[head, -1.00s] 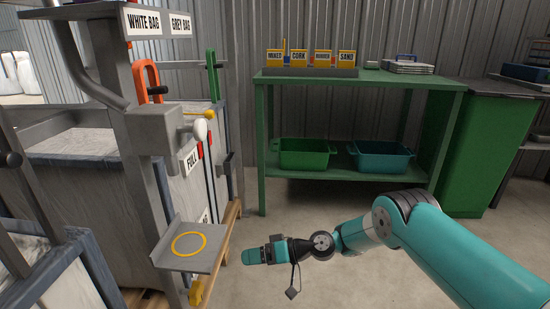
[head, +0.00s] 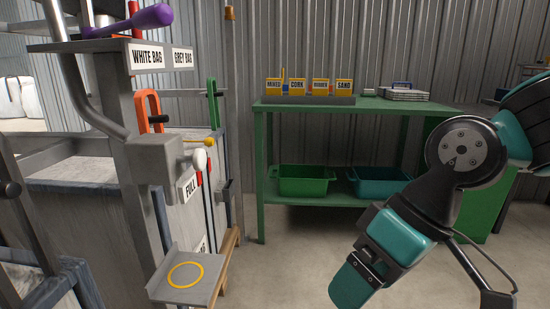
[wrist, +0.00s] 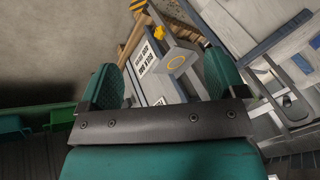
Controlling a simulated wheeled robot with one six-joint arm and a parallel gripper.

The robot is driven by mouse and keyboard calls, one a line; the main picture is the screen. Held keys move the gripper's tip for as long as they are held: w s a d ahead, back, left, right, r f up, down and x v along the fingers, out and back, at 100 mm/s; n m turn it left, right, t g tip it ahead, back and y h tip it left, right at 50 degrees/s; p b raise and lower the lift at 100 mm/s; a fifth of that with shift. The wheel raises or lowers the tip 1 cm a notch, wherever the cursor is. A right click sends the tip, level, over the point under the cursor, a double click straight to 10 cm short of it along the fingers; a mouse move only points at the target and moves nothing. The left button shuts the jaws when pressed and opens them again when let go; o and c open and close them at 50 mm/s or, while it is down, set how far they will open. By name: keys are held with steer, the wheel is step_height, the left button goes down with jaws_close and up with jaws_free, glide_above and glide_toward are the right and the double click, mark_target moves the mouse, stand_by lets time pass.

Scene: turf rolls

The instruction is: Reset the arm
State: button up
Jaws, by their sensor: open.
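My gripper (head: 352,283) is at the lower right of the head view, teal and black, pointing down and to the left. In the wrist view its two teal fingers (wrist: 165,82) stand apart with nothing between them. It hangs in free air, to the right of the grey shelf (head: 207,284) with the yellow ring and in front of the green bench (head: 262,180). My arm bends above it at the right edge.
A station with a grey post (head: 133,190), levers and bag labels stands at left. The bench holds labelled yellow boxes (head: 320,86); a green bin (head: 303,181) and a teal bin (head: 375,184) sit on its lower shelf. Bare floor lies between station and arm.

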steer(key=s+d+h, duration=0.1)
steer(key=s+d, duration=0.3)
steer(key=s, duration=0.3)
step_height(320, 180, up, 29)
steer(key=p, duration=2.9)
steer(key=shift+w+m, duration=0.25)
steer(key=shift+m, duration=0.15)
steer(key=shift+a+f, duration=0.1)
